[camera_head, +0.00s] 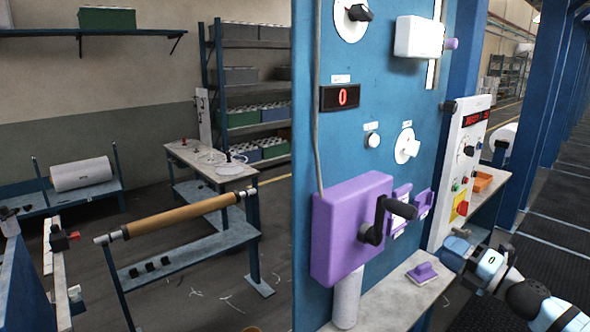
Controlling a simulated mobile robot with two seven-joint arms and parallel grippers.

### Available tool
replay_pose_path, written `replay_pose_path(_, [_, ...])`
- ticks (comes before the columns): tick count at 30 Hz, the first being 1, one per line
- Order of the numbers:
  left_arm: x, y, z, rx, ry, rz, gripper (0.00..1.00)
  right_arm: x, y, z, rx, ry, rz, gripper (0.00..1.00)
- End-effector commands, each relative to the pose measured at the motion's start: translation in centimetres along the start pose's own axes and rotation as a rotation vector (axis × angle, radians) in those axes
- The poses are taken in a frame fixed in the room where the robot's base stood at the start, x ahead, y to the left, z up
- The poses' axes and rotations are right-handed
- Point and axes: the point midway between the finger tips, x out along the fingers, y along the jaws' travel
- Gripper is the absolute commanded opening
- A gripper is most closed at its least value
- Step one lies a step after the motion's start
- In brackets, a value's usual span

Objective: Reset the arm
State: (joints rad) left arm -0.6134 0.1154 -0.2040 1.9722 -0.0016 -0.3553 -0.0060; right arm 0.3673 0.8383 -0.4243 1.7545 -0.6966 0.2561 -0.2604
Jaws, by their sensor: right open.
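My right arm reaches in from the lower right corner. Its gripper (454,249) is beside the right end of a pale ledge (385,308), in front of the white control panel. The gripper is open, and I see nothing held in it; its fingers are small and partly hidden. My left arm and gripper are out of view.
A blue panel (365,120) carries a purple box (345,230) with a black crank (378,225). The white control panel (464,165) stands right of it. An orange tray (482,182) sits behind. A roller (180,214) and shelves (250,95) are at left. Dark floor is open at far right.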

Motion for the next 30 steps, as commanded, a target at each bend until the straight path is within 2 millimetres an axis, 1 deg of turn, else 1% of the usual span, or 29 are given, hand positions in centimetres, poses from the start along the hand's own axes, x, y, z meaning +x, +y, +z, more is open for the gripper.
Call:
replay_pose_path(1, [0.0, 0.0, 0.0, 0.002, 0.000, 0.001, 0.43, -0.5, -2.5, -3.1, 0.135, -0.028, -0.006, 0.43])
replay_pose_path(2, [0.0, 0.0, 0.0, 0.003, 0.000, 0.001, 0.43, -0.8, -3.8, -4.7, 0.213, -0.050, -0.009, 0.43])
replay_pose_path(3, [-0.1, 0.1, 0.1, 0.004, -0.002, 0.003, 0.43, -1.3, -5.4, -6.8, 0.319, -0.081, -0.017, 0.43])
replay_pose_path(5, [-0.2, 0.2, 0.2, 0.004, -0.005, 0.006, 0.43, -2.3, -7.7, -9.8, 0.478, -0.134, -0.034, 0.43])
replay_pose_path(6, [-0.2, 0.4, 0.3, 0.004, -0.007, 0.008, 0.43, -3.2, -9.1, -12.0, 0.582, -0.171, -0.049, 0.43])
replay_pose_path(8, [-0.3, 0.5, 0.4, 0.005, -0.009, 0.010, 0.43, -4.6, -11.2, -15.1, 0.740, -0.232, -0.075, 0.43])
replay_pose_path(9, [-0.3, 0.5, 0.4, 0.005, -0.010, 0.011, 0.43, -5.7, -12.6, -17.2, 0.843, -0.275, -0.095, 0.43])
replay_pose_path(11, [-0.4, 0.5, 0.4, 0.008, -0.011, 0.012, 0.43, -7.5, -14.4, -20.5, 0.997, -0.346, -0.130, 0.43])
replay_pose_path(12, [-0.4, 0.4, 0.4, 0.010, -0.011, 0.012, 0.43, -8.8, -15.5, -22.6, 1.098, -0.395, -0.154, 0.43])
replay_pose_path(14, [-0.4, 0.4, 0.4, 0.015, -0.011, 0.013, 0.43, -10.9, -17.1, -26.0, 1.248, -0.472, -0.195, 0.43])
replay_pose_path(15, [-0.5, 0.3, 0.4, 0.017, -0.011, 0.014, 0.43, -12.4, -17.9, -28.1, 1.343, -0.525, -0.222, 0.43])
replay_pose_path(18, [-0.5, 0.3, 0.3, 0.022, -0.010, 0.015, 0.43, -15.9, -19.4, -33.1, 1.557, -0.654, -0.288, 0.43])
replay_pose_path(21, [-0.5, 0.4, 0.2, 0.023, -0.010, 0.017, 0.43, -18.9, -20.1, -37.1, 1.720, -0.764, -0.342, 0.43])
replay_pose_path(24, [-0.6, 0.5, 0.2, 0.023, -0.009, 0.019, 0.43, -20.9, -20.4, -39.7, 1.823, -0.839, -0.377, 0.43])
replay_pose_path(25, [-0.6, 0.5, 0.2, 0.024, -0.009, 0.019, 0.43, -21.1, -20.4, -40.0, 1.838, -0.850, -0.382, 0.43])
replay_pose_path(30, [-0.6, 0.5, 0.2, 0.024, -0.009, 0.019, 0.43, -21.1, -20.4, -40.0, 1.838, -0.850, -0.382, 0.43])
